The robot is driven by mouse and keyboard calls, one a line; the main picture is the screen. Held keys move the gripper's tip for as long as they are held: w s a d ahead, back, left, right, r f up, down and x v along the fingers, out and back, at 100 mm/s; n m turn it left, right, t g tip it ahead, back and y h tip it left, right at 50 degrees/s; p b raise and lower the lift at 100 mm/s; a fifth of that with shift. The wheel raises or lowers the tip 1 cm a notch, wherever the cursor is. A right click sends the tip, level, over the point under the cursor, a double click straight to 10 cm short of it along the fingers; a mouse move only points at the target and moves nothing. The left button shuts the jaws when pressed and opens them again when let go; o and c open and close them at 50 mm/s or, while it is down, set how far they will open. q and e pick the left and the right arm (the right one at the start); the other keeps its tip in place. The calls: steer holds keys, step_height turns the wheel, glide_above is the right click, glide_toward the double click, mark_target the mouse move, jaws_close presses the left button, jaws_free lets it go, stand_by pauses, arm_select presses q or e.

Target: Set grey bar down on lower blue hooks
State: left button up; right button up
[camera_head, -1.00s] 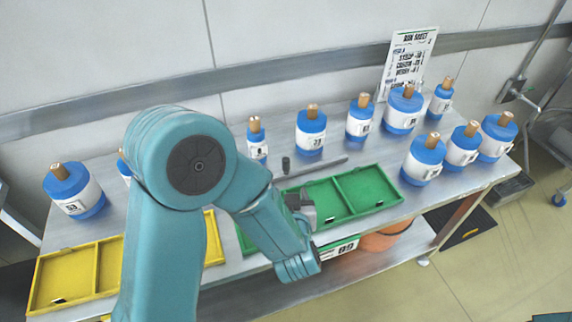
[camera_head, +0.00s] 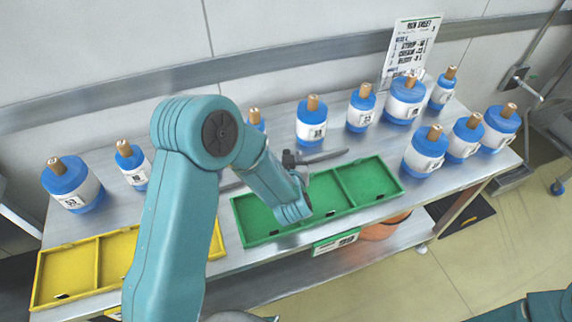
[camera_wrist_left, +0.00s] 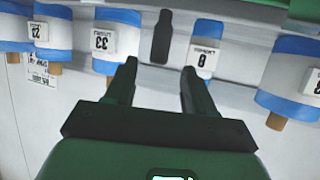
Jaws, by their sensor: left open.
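A thin grey bar (camera_head: 326,156) lies on the metal table just behind the green tray. No blue hooks show in either view. My right gripper is not in view.
A green divided tray (camera_head: 331,219) and a yellow divided tray (camera_head: 72,240) lie along the table's front edge. Several blue-and-white containers with tan tops, such as one at the back (camera_head: 311,124), stand along the back and right. A printed sign (camera_head: 409,50) leans at the wall.

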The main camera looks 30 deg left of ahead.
mark_target(287, 152)
arm_select(q)
steer(key=p+x, duration=0.1)
steer(key=x, duration=0.3)
steer(key=shift+w+f, duration=0.1)
steer(key=shift+w, duration=0.2)
steer(key=shift+w+a+f, duration=0.1)
steer(key=shift+w+a, duration=0.05)
steer(key=shift+a, duration=0.05)
steer(key=shift+d, duration=0.1)
jaws_close()
steer(key=shift+w, duration=0.1)
